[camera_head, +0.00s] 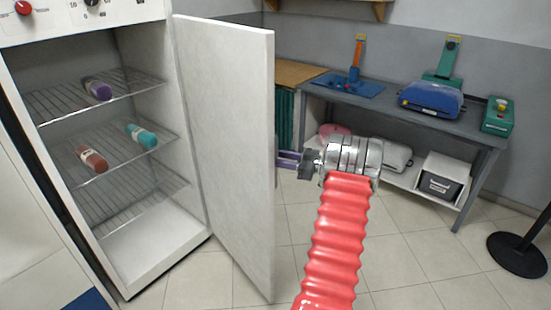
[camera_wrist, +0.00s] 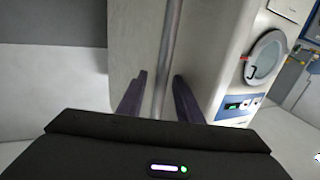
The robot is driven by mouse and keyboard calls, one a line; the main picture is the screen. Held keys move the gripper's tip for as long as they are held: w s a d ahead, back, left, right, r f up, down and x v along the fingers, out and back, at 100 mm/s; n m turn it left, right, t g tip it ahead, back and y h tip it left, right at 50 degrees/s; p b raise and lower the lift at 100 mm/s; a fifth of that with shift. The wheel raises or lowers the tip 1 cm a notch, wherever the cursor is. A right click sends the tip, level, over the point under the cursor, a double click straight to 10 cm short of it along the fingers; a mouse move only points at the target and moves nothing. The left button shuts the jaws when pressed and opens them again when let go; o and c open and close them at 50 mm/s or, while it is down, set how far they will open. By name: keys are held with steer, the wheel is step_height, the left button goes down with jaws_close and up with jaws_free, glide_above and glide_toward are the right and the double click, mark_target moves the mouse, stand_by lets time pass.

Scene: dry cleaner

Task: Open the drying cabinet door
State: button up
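The drying cabinet (camera_head: 190,236) stands at the left with its white door (camera_head: 228,150) swung wide open. Its wire shelves show inside. My gripper (camera_head: 280,160) is at the door's right edge, at about mid height, partly hidden behind that edge. In the wrist view the door's pale panel (camera_wrist: 132,40) fills the middle left, and a grey vertical bar (camera_wrist: 166,50), likely the handle or door edge, runs between my two dark fingers (camera_wrist: 160,85). The fingers stand apart, with a gap visible beside the bar. Firm contact with it cannot be seen.
Rolled bundles, purple (camera_head: 98,89), teal (camera_head: 141,136) and brown (camera_head: 92,158), lie on the shelves. A grey workbench (camera_head: 405,119) stands behind at right. A black post base (camera_head: 518,255) is at far right. Tiled floor is clear in front. A round-door machine (camera_wrist: 265,58) shows in the wrist view.

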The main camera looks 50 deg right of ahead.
steer(key=v, duration=1.3)
steer(key=shift+s, duration=0.4)
steer(key=shift+c, duration=0.5)
